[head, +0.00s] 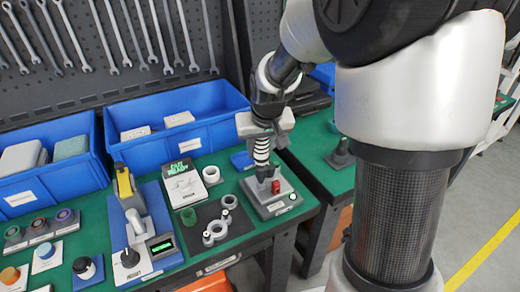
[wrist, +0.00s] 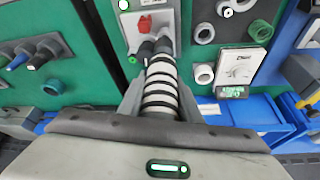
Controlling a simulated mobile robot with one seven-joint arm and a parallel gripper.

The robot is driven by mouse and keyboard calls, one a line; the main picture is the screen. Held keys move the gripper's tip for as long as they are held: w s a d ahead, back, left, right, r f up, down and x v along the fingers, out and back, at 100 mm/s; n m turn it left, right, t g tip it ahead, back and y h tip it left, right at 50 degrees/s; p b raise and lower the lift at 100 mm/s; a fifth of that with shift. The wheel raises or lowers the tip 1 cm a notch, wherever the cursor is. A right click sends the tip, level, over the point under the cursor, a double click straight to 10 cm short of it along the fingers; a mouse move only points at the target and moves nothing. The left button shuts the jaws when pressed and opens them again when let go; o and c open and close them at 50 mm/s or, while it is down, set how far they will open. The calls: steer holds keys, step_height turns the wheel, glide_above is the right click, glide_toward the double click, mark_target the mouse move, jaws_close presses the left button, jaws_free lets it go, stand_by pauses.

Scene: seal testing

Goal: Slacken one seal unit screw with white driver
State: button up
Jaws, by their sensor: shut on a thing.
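My gripper (head: 263,128) is shut on the white driver with black bands (head: 262,150), which points down, slightly tilted. In the wrist view my gripper (wrist: 160,104) has its fingers on both sides of the banded driver (wrist: 160,88). The driver's lower end is over a grey unit (head: 268,210) with a red block (head: 276,187), near the bench's right end. In the wrist view the unit (wrist: 170,20) has dark round parts near the driver's end. I cannot tell whether the tip touches a screw; the screw itself is hidden.
A dark mat (head: 240,222) with grey ring parts (head: 215,232) lies left of the unit. A white box with a green display (head: 183,182), a yellow-handled press (head: 125,185) and blue bins (head: 165,150) stand farther left. Another green bench (head: 325,150) is to the right.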

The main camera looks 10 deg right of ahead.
steer(key=shift+w+r+p, duration=0.1)
steer(key=shift+r+p, duration=1.55)
steer(key=shift+r, duration=0.9)
